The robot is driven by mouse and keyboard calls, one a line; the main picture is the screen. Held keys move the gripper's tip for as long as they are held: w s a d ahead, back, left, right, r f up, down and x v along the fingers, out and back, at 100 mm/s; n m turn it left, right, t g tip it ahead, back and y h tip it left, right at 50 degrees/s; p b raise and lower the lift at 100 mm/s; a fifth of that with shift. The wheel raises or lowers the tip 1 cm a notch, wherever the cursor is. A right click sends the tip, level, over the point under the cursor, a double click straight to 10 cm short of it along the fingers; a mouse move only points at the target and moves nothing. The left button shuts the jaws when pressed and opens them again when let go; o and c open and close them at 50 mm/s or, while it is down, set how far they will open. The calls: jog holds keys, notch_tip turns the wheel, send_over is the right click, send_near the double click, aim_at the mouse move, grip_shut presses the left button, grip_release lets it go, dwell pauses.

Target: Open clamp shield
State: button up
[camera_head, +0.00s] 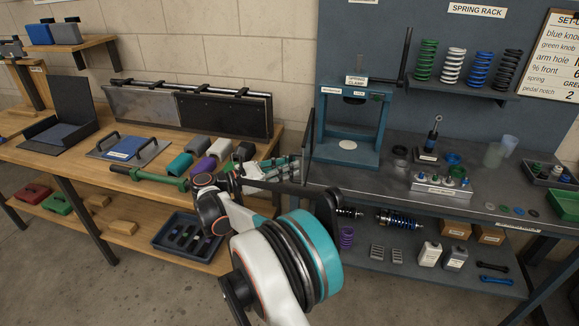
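The spring clamp (384,128) is a blue frame with a label on top, standing at the left end of the grey bench. A pale round disc (347,145) lies on its base. A thin dark upright panel (309,118), seen nearly edge-on, stands at the clamp's left side; it may be the shield, but I cannot tell for sure. My gripper (282,168) is low and left of the clamp, near the gap between the benches, pointing right towards the panel's lower end. Its fingers are small and partly crowded by my arm, so their opening and any contact are unclear.
A spring rack (463,88) with several coil springs hangs right of the clamp. A grey block (440,186) with small parts sits on the grey bench (385,196). The wooden bench at left holds coloured grips, a green-handled bar (150,178) and a hinged black-framed panel (228,115).

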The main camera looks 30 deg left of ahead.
jog(key=shift+w+d, duration=0.1)
jog(key=shift+w, duration=0.05)
jog(key=v, duration=1.2)
jog(key=shift+w, duration=0.1)
